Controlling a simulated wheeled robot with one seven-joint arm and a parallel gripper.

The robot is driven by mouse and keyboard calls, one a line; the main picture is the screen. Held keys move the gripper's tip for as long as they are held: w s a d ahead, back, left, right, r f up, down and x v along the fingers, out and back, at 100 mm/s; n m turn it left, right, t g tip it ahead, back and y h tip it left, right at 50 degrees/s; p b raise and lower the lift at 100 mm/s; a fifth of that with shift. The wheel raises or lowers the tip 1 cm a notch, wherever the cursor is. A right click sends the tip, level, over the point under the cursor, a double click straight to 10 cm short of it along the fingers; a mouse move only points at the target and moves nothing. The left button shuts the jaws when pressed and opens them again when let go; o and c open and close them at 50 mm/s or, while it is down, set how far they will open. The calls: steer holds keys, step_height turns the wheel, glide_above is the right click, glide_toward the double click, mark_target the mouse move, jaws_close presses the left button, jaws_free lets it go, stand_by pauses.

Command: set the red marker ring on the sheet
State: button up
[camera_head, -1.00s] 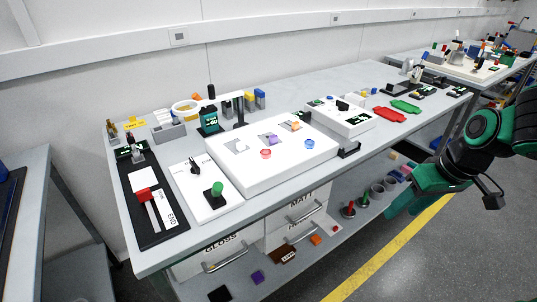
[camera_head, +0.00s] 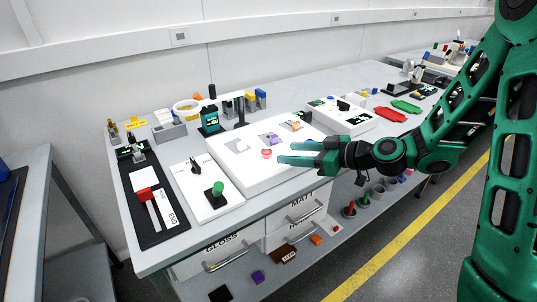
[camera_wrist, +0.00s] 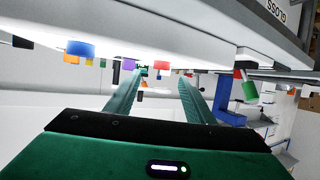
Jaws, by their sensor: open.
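The red marker ring (camera_head: 266,154) lies near the front edge of the large white lit panel (camera_head: 225,172). In the wrist view the red ring (camera_wrist: 163,72) shows small between the fingertips. My gripper (camera_head: 283,153) is open and empty, level with the panel's front part, its fingers pointing left toward the ring. A small gap seems to lie between fingertips and ring. A purple piece (camera_head: 273,140) and an orange piece (camera_head: 295,125) stand farther back. A blue piece (camera_wrist: 80,47) shows in the wrist view; my gripper hides it in the head view. I cannot tell which surface is the sheet.
A white board with a green knob (camera_head: 217,188) and a black board with a red slider (camera_head: 145,194) lie left of the panel. A smaller white box (camera_head: 338,120) stands to the right. Drawers are below.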

mark_target(266, 150)
steer(key=shift+x, duration=3.85)
steer(key=shift+r, duration=0.15)
steer(key=shift+c, duration=0.4)
steer(key=c, duration=1.1)
steer(key=shift+r, duration=0.15)
